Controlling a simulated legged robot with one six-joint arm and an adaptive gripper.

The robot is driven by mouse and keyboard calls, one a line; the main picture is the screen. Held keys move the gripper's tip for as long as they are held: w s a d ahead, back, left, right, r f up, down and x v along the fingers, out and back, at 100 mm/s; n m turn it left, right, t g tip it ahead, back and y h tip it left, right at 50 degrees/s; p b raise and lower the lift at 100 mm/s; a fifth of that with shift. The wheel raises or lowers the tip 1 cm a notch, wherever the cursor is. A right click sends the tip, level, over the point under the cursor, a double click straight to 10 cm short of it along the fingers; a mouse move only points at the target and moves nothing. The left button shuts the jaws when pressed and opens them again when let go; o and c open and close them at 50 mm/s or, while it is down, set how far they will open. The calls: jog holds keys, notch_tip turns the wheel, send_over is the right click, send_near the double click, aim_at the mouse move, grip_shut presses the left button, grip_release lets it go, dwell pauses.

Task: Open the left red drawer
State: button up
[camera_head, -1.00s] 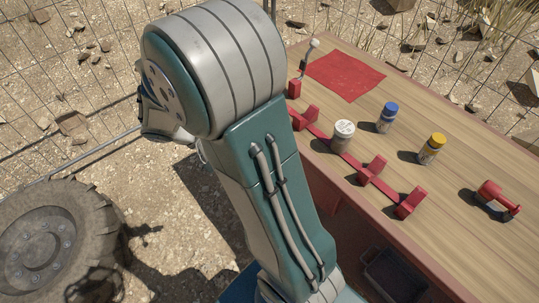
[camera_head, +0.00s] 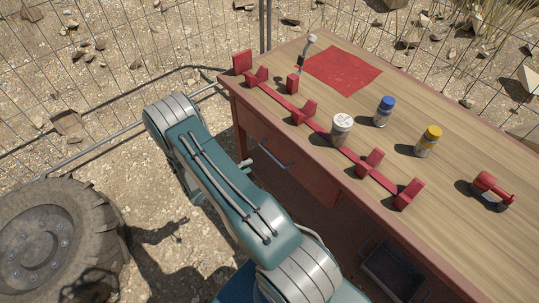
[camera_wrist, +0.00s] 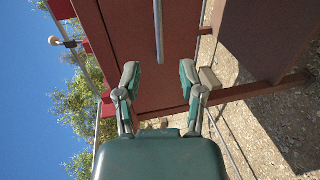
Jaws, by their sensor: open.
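The red drawer (camera_head: 312,182) is under the left part of the workbench, and its front looks flush with the bench. A straight metal handle (camera_head: 275,157) crosses that front. In the wrist view, turned sideways, the reddish drawer front (camera_wrist: 125,32) fills the upper middle, with the handle (camera_wrist: 158,35) as an upright bar. My gripper (camera_wrist: 160,76) is open and empty there. Its two green fingertips stand apart on either side of the bar's line, short of its near end. In the head view my arm hides most of the gripper; only a small part shows near the drawer.
The wooden workbench (camera_head: 450,150) carries a red rack (camera_head: 320,125), a white-lidded jar (camera_head: 341,130), a blue-capped bottle (camera_head: 384,112), a yellow-capped bottle (camera_head: 428,141) and a red cloth (camera_head: 342,72). A dark bin (camera_head: 392,270) sits below. A large wheel (camera_head: 55,240) and wire fence stand left.

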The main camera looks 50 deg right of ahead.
aim_at(270, 153)
jog(key=x, duration=1.1)
jog(key=shift+s+d, duration=0.1)
grip_shut()
